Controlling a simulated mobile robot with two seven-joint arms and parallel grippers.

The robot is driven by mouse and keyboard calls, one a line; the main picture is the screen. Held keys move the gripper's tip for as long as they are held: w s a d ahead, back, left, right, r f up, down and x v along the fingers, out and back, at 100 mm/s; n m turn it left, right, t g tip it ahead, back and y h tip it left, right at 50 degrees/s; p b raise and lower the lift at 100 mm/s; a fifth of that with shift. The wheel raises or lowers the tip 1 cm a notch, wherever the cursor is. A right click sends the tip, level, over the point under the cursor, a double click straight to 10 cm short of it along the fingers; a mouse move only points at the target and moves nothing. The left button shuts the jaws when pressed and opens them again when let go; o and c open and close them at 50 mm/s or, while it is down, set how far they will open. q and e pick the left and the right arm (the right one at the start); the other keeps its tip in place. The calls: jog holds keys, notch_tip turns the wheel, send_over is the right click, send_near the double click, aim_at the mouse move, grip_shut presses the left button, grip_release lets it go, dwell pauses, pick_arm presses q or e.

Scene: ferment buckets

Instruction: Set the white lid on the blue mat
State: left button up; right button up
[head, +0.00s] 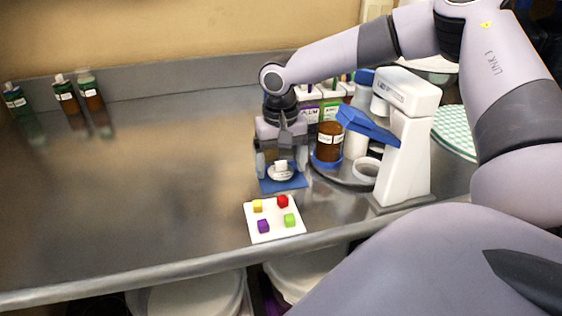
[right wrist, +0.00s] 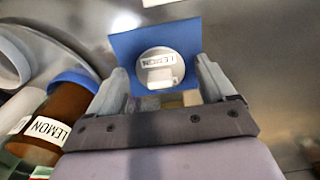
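The white lid (head: 283,175) is round, with a raised block-shaped grip and a LEMON label. It lies on the blue mat (head: 268,187) on the metal counter. In the right wrist view the lid (right wrist: 160,69) appears within the outline of the blue mat (right wrist: 124,46). My right gripper (head: 281,168) points down over the mat. Its fingers are spread wide, one to each side of the lid, and in the right wrist view the right gripper (right wrist: 161,82) shows gaps between both fingers and the lid. My left gripper is not in view.
A white board (head: 274,233) with several coloured cubes lies in front of the mat. A brown jar (head: 328,142) and a white machine (head: 405,150) with a blue part stand to the right. Several bottles (head: 66,97) stand at the back left. The counter's left side is clear.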

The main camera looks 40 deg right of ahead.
aim_at(280, 163)
notch_tip(280, 163, up, 12)
jog(key=shift+r+p, duration=0.2)
jog(key=shift+p, duration=0.15)
jog(key=shift+a+f, duration=0.1)
jog(key=shift+a, duration=0.05)
dwell(0.6)
